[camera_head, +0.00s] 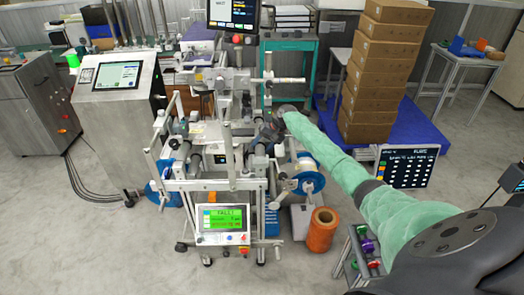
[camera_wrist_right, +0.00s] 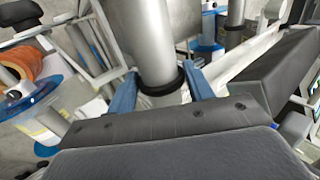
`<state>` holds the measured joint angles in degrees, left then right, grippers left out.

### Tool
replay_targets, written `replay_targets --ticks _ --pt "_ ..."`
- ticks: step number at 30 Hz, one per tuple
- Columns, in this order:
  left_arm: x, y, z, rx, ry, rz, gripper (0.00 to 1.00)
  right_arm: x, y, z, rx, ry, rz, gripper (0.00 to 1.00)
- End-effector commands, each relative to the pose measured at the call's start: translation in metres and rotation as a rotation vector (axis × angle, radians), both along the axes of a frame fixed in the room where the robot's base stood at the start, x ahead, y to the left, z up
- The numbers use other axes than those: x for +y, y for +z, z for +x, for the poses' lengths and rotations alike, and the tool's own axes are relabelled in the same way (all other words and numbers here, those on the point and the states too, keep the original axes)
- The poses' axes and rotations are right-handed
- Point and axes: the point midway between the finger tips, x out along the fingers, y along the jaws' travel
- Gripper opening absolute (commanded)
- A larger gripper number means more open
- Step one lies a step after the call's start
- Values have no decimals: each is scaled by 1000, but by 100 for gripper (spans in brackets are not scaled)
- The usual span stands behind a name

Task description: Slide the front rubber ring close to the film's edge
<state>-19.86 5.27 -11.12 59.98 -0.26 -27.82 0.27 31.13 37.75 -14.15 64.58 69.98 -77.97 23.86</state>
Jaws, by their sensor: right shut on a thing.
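The front rubber ring (camera_wrist_right: 163,86) is a black band around a grey metal roller (camera_wrist_right: 148,40) in the right wrist view. A pale band, perhaps the film's edge (camera_wrist_right: 165,101), shows on the roller just below the ring; I cannot tell the exact gap. My right gripper (camera_wrist_right: 161,74) has a blue finger on each side of the roller at the ring and is shut on the ring. In the head view, my right gripper (camera_head: 268,132) reaches the middle of the film machine (camera_head: 215,185), and the ring is too small or hidden there. My left gripper is not in view.
A blue-flanged reel (camera_head: 307,178) hangs at the machine's right side, with an orange roll (camera_head: 321,230) on the floor below. A screen (camera_head: 222,222) reading FALL1 is at the front. Stacked boxes (camera_head: 378,75) stand behind my right arm. Frame bars crowd the gripper.

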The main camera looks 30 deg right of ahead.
Motion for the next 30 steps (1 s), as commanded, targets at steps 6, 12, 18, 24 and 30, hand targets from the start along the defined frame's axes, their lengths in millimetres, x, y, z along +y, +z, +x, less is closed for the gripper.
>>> replay_targets --ticks 6,12,18,24,30 --pt "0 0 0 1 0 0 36 -1 0 0 1 0 -1 11" --pt "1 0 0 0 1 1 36 -1 0 0 1 0 -1 73" --pt "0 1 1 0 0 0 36 0 0 -1 1 0 -1 73" --pt "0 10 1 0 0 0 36 6 1 -10 1 1 -2 73" --pt "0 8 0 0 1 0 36 8 4 -25 -2 0 0 73"
